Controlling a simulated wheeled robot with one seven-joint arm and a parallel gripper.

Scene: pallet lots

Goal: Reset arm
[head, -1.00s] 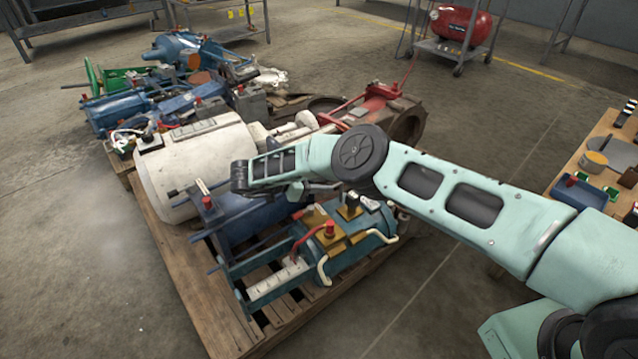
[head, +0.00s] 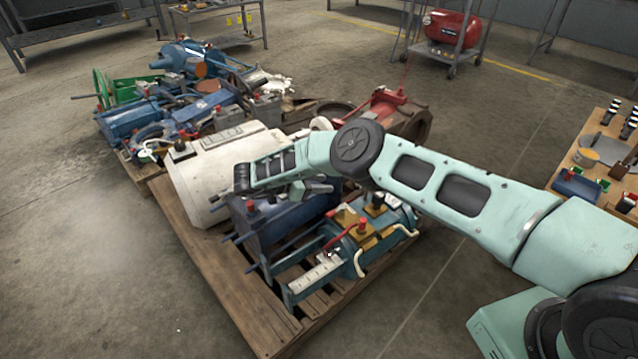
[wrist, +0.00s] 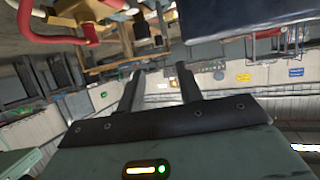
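My arm (head: 465,195) reaches from the right edge across the head view, and its wrist end (head: 243,176) hangs over the near pallet. In the wrist view my gripper (wrist: 159,84) shows two dark fingers spread apart, with nothing between them. In the head view the fingers are hard to make out among the parts below the forearm. The gap between the gripper and the load cannot be judged.
The near wooden pallet (head: 222,268) carries a white cylinder (head: 228,170), a blue machine (head: 345,245) and a red-handled part (head: 385,104). Another blue load (head: 130,118) stands behind. A workbench (head: 570,177) is at right, a red compressor (head: 450,27) at back. Floor at left is clear.

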